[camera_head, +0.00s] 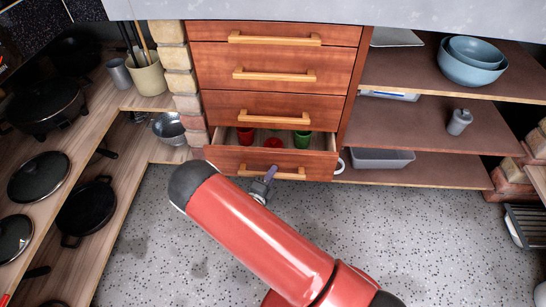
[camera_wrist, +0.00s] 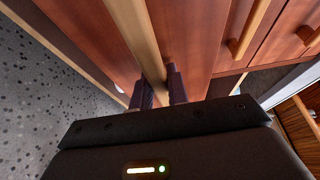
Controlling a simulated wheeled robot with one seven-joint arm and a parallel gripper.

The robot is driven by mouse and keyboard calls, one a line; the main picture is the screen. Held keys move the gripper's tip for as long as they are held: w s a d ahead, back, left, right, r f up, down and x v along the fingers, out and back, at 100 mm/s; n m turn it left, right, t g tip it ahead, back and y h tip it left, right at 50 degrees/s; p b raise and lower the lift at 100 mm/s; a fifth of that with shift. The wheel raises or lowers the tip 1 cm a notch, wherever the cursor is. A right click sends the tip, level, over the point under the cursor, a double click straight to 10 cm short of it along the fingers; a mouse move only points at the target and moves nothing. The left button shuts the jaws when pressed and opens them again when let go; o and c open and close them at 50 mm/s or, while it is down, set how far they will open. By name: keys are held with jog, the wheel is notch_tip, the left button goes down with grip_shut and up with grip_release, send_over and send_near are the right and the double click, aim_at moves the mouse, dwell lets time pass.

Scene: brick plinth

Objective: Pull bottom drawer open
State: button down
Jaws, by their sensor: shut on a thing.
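The bottom drawer (camera_head: 215,157) of the reddish-brown wooden cabinet is partly open in the head view. Inside it are red and green cups (camera_head: 302,139). Its light wooden bar handle (camera_head: 290,174) runs across the front. My gripper (camera_head: 268,177) is at the middle of this handle. In the wrist view my gripper (camera_wrist: 158,88) has one dark finger on each side of the handle (camera_wrist: 132,32), shut on it.
Closed drawers with bar handles (camera_head: 274,76) are stacked above. Open shelves (camera_head: 415,120) with blue bowls (camera_head: 472,60) and a grey bin (camera_head: 383,158) stand on the right. Wooden shelves with pans (camera_head: 88,208) line the left. The speckled floor (camera_head: 430,235) in front is clear.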

jog(key=s+p, duration=0.1)
jog(key=s, duration=1.7)
jog(key=shift+s+a, duration=0.3)
jog(key=shift+s, duration=0.05)
jog(key=c, duration=1.4)
grip_release()
jog(key=shift+o, duration=0.2)
jog(key=v, duration=0.7)
jog(key=shift+s+a, duration=0.2)
jog(key=shift+s, duration=0.15)
